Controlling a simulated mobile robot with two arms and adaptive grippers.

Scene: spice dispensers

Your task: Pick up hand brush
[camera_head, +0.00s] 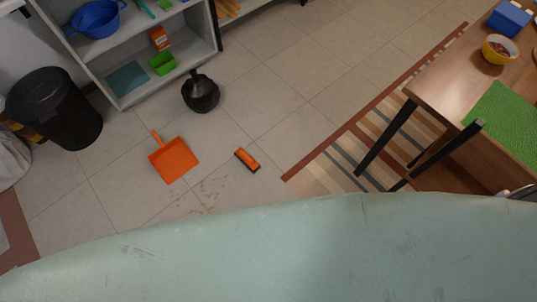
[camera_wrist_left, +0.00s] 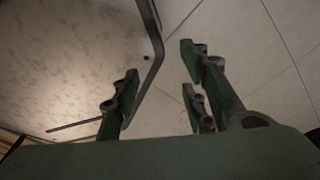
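The hand brush (camera_head: 248,160) is a small orange block with a dark edge. It lies on the tiled floor near the middle of the head view. An orange dustpan (camera_head: 174,160) with a short handle lies to its left. My left gripper (camera_wrist_left: 158,80) shows only in the left wrist view. Its dark green fingers are spread apart, with nothing visible between them. I cannot see the brush in that view. My right gripper is in neither view.
Brown crumbs (camera_head: 208,192) are scattered between dustpan and brush. A black bin (camera_head: 55,108) and a white shelf (camera_head: 203,35) stand at the upper left. A dark round object (camera_head: 201,95) is on the floor. A wooden table (camera_head: 450,85) and striped rug (camera_head: 335,163) are at right.

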